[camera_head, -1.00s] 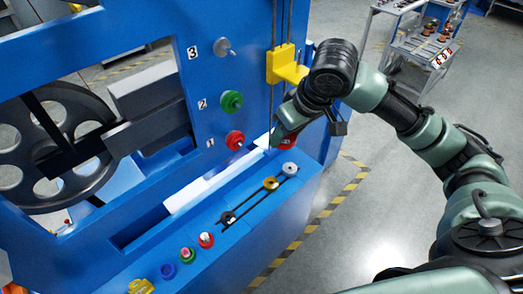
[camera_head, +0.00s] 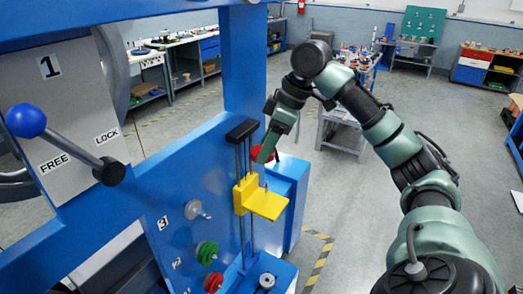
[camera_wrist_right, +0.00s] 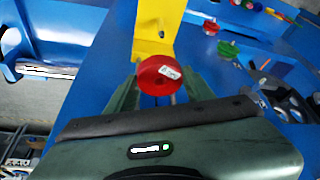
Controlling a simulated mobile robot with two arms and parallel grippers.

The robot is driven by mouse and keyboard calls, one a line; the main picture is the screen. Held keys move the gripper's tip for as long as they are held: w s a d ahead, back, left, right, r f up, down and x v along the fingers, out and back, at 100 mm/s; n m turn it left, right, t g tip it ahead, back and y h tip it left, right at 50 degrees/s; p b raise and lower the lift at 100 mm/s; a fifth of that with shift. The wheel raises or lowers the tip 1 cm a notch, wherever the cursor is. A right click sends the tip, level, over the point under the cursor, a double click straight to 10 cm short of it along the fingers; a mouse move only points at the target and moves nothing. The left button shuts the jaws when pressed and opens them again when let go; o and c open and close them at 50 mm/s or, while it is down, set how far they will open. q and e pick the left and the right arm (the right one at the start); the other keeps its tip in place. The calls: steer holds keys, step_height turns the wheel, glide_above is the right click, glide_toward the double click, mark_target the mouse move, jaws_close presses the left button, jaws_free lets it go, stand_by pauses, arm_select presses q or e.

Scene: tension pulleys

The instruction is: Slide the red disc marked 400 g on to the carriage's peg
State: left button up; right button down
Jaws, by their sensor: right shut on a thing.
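The red disc (camera_wrist_right: 152,88) with a small white label is held between the fingers of my right gripper (camera_wrist_right: 158,98); I cannot read the label. In the head view my right gripper (camera_head: 267,155) is above the yellow carriage (camera_head: 247,196), with red of the disc (camera_head: 255,153) showing beside its fingers. The carriage is on two vertical dark rods. Its upright peg (camera_head: 266,188) stands on the flat yellow shelf, below and apart from the disc. The yellow carriage also shows behind the disc in the wrist view (camera_wrist_right: 153,35). My left gripper is not in view.
Green discs (camera_head: 207,252) and another red disc (camera_head: 213,282) hang on numbered pegs of the blue panel (camera_head: 185,180). A lever with a blue knob (camera_head: 26,120) juts out at the left. A dark block (camera_head: 241,130) caps the rods.

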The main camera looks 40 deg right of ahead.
mark_target(273, 156)
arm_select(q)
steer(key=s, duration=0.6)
arm_select(e)
steer(key=s, duration=0.1)
steer(key=s+f, duration=0.1)
steer(key=shift+s+f, duration=0.1)
steer(key=shift+s, duration=0.25)
steer(key=shift+w+f+b, duration=0.3)
steer(key=shift+f+b, duration=0.2)
steer(key=shift+f, duration=0.15)
steer(key=shift+w+f+b, duration=0.25)
steer(key=shift+f+b, duration=0.25)
steer(key=shift+f, duration=0.1)
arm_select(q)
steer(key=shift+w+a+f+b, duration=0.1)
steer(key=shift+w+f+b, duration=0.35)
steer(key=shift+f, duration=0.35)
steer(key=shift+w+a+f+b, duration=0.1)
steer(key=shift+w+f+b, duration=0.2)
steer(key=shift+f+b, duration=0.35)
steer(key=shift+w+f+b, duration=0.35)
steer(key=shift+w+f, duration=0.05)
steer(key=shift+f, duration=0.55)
arm_select(e)
steer(key=shift+f, duration=1.25)
steer(key=shift+s, duration=0.1)
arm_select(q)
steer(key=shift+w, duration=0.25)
arm_select(e)
steer(key=shift+f, duration=0.15)
